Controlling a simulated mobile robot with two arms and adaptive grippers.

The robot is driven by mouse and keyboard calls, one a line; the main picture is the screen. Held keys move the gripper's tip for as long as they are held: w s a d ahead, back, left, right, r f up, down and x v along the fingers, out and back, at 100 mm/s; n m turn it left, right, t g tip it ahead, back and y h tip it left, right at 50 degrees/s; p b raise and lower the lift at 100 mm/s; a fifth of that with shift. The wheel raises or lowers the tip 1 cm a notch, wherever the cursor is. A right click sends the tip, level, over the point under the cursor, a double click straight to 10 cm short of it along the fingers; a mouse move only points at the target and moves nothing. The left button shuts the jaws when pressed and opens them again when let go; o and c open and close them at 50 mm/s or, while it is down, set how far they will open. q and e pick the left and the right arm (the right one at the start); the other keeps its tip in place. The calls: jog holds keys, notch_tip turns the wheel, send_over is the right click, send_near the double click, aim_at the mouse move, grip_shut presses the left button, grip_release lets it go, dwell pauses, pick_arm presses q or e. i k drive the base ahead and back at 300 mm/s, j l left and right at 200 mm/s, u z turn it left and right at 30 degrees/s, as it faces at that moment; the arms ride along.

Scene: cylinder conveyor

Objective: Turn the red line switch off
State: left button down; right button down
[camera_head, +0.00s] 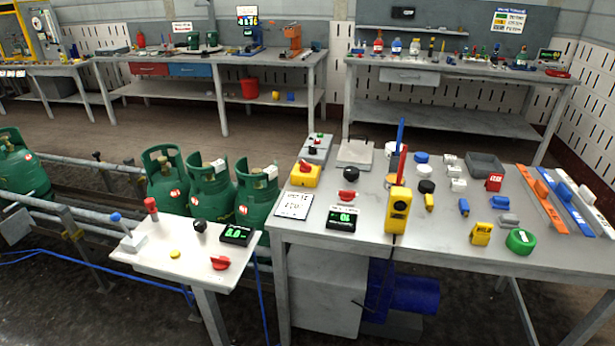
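Several red controls are in view, and I cannot tell for certain which one is the red line switch. On the small white table (150,262) at the front left are a red-topped lever (151,205), standing upright, and a red rotary knob (220,263) at the right corner. On the larger grey table, a yellow box carries a red rotary switch (306,166), and another red knob (347,196) sits nearby. Neither of my grippers shows in the head view.
The small table also holds a blue-topped lever (117,218), a black knob (200,226), a yellow button (174,254) and a display (237,234). Green gas cylinders (210,191) stand on the conveyor behind it. The grey table (455,241) at right is crowded.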

aim_at(305, 167)
jog(key=i+l, duration=0.25)
jog(key=i, duration=0.2)
jog(key=i+l+z, duration=0.1)
jog(key=i+l, duration=0.2)
jog(key=i, duration=0.1)
